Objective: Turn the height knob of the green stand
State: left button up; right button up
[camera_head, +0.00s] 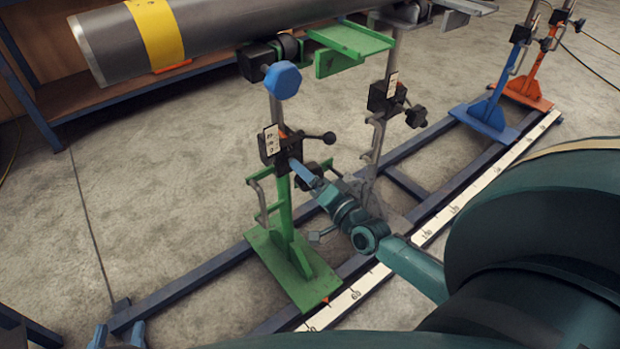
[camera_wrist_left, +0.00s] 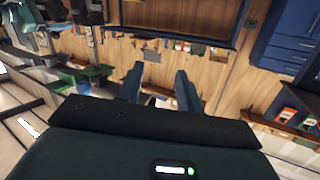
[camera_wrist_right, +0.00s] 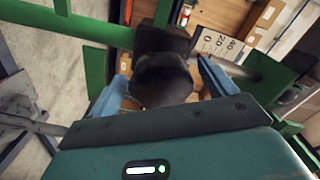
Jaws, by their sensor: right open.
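The green stand (camera_head: 283,215) stands on the rail frame in the head view, with a black collar (camera_head: 270,148) and white scale label on its post. My right gripper (camera_head: 300,168) is at this collar. In the right wrist view, a dark knob (camera_wrist_right: 160,82) lies between the open blue fingers of the right gripper (camera_wrist_right: 162,85), with a visible gap on the finger sides. In the head view the fingers largely hide this knob. My left gripper (camera_head: 117,335) is low at the left edge, far from the stand. The left wrist view shows its fingers (camera_wrist_left: 158,85) apart and empty.
A grey pipe (camera_head: 215,30) with a yellow band lies above the stand. A black ball lever (camera_head: 322,136) juts from the collar. A blue hexagonal knob (camera_head: 282,80) sits higher up. Blue (camera_head: 490,115) and orange (camera_head: 530,90) stands are farther right. Open floor lies left.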

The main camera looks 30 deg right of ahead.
jog(key=shift+s, duration=0.1)
pick_arm(q)
jog(key=shift+s+a+n+g+y+p, duration=0.3)
jog(key=shift+g+p, duration=0.6)
jog(key=shift+p, duration=0.25)
pick_arm(e)
jog(key=s+d, duration=0.1)
jog(key=s, duration=1.2)
